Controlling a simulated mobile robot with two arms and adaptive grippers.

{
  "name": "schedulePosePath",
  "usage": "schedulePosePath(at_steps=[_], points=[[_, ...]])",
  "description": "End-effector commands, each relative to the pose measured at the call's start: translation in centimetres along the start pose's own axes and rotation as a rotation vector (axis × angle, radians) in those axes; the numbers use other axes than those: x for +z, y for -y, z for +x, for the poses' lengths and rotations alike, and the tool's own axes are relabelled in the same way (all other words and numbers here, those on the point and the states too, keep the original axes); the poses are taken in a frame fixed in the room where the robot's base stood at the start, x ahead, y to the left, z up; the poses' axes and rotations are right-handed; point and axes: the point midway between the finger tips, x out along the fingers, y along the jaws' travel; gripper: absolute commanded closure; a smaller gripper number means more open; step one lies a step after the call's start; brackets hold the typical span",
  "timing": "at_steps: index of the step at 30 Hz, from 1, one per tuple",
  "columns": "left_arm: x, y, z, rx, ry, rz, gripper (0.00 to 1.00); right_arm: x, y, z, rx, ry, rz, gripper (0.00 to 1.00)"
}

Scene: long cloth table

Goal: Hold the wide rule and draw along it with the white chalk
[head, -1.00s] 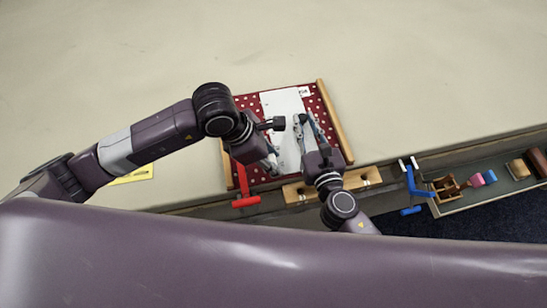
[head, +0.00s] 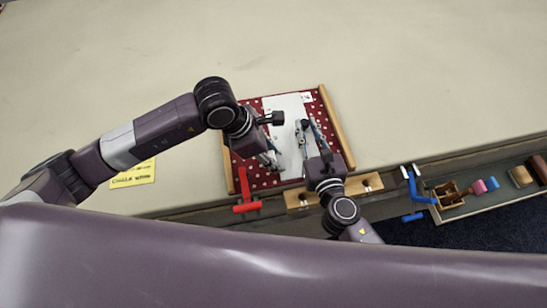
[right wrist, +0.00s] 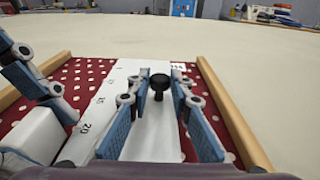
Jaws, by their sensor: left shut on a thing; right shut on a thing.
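The wide rule (right wrist: 103,105) is a white strip with numbers along it. My left gripper (head: 277,160) is shut at the left side of the white strip. My right gripper (head: 303,124) is over the strip's right side.
Wooden rails (head: 333,120) edge the board. A red clamp (head: 246,207) and a blue clamp (head: 411,190) sit at the table's front edge. A yellow note (head: 133,176) lies left, under my left arm. A tray of small items is at right. The table behind is clear.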

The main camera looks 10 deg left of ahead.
Motion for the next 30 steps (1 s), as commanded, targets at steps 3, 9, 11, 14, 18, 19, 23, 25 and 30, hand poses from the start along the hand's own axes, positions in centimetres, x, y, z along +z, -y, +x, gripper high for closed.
schedulePosePath(at_steps=[3,9,11,14,18,19,23,25,30], points=[[0.0,-0.7,0.0,0.002,0.001,0.001,0.88,0.0,0.0,0.0,0.0,0.001,0.0,1.0],[0.0,-1.4,0.1,0.0,0.001,0.0,0.88,0.0,0.0,0.0,0.0,0.001,0.0,1.0],[0.0,-1.4,0.1,0.0,0.001,0.0,0.88,0.0,0.0,0.0,0.0,0.001,0.0,1.0],[0.0,-1.6,0.1,0.0,0.001,0.0,0.88,0.0,0.0,0.0,0.0,0.001,0.0,1.0],[-0.1,-2.2,0.1,0.001,-0.001,0.0,0.88,0.0,0.0,0.0,0.0,0.001,0.0,1.0],[-0.1,-2.4,0.1,0.002,-0.001,0.0,0.88,0.0,0.0,0.0,0.0,0.001,0.0,1.0],[-0.1,-3.1,0.2,0.002,-0.001,-0.001,0.88,0.0,0.0,0.0,0.0,0.001,0.0,1.0],[-0.1,-3.3,0.2,0.001,-0.001,0.0,0.88,0.1,0.0,0.0,0.0,0.001,0.0,1.0],[-0.1,-3.5,0.2,0.001,-0.001,0.0,0.88,0.1,0.0,0.0,0.0,0.001,0.0,1.0]])
